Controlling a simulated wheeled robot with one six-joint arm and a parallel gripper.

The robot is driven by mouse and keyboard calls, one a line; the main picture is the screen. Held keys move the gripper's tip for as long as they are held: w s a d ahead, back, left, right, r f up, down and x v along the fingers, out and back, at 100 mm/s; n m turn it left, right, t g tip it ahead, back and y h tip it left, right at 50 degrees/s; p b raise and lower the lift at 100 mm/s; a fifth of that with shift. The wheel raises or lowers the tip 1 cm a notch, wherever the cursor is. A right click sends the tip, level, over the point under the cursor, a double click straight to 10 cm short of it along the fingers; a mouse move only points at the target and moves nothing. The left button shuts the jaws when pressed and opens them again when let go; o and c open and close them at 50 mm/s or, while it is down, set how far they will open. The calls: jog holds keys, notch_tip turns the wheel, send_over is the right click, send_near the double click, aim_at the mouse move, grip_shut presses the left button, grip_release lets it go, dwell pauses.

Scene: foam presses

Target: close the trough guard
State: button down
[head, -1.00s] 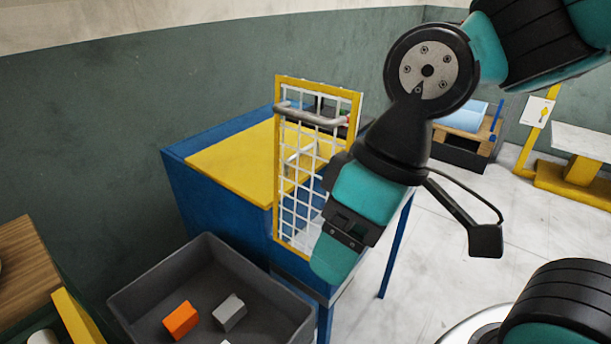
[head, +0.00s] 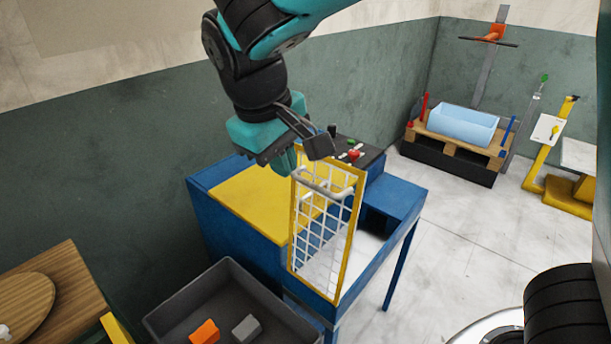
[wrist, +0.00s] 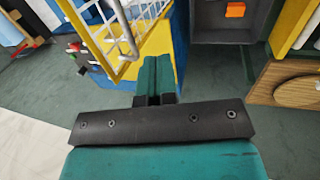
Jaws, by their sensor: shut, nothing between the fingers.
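The trough guard (head: 347,239) is a yellow frame with white wire mesh and a grey bar handle (head: 322,190) near its top. It stands upright at the front of the blue machine (head: 215,222) with the yellow top. My gripper (head: 284,165) is shut and empty, near the guard's upper left corner in the head view. In the wrist view its teal fingers (wrist: 157,72) are together, to the right of the guard. I cannot tell whether they touch it.
A dark grey bin (head: 172,318) with orange and grey blocks stands in front of the machine. A wooden table (head: 75,275) is at left. A control panel with red and green buttons (head: 353,154) is behind the guard. A pallet with a light blue block (head: 462,125) stands at back right.

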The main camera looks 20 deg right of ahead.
aim_at(306, 181)
jog(key=d+f+p, duration=0.1)
jog(key=f, duration=0.1)
jog(key=w+d+f+p, duration=0.1)
jog(key=f, duration=0.1)
jog(key=w+d+f, duration=0.1)
jog(key=d+f, duration=0.1)
jog(key=shift+w+f+p, duration=0.1)
jog(key=shift+f+p, duration=0.1)
jog(key=shift+p, duration=0.2)
jog(key=shift+w+d+f, duration=0.2)
jog(key=shift+d+f, duration=0.05)
jog(key=shift+d, duration=0.1)
